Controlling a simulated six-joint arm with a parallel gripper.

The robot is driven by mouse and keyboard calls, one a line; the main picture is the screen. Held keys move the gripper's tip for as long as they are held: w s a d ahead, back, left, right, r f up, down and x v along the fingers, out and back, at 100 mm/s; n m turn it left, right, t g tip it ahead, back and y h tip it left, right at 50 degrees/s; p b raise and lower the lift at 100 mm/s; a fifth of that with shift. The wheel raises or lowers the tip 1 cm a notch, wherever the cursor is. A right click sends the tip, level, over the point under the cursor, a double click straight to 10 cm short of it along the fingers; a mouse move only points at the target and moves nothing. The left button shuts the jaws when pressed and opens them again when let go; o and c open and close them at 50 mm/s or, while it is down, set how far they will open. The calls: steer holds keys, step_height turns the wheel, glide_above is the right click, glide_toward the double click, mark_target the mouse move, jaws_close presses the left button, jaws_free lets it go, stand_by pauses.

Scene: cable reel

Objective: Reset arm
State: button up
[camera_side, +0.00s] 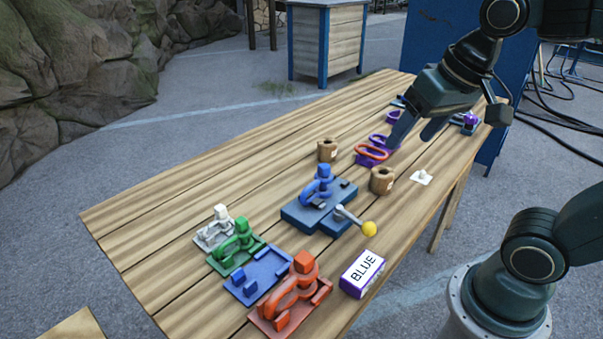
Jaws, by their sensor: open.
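My gripper (413,136) hangs over the far half of the wooden table (150,220), with its two fingers apart and pointing down. Nothing shows between them. An orange ring on a purple base (371,153) lies just below and left of the fingers, with another purple piece (379,139) beside it. I cannot tell whether the fingers touch either. A blue reel piece (322,187) stands on a blue base (302,214) at mid table. A lever with a yellow knob (369,229) sticks out of that base toward the right.
White (213,231), green (237,246) and orange-red (292,290) reel pieces stand at the near end, around an empty blue base (258,275). A "BLUE" box (362,273) is beside them. Two wooden spools (327,150) (382,180) stand mid table. The left side is clear.

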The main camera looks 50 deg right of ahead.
steer(key=s+n, duration=0.1)
steer(key=s+f+n, duration=0.1)
steer(key=s+f+n+t, duration=0.1)
steer(key=s, duration=0.1)
steer(key=shift+a+n, duration=0.3)
steer(key=shift+n, duration=0.1)
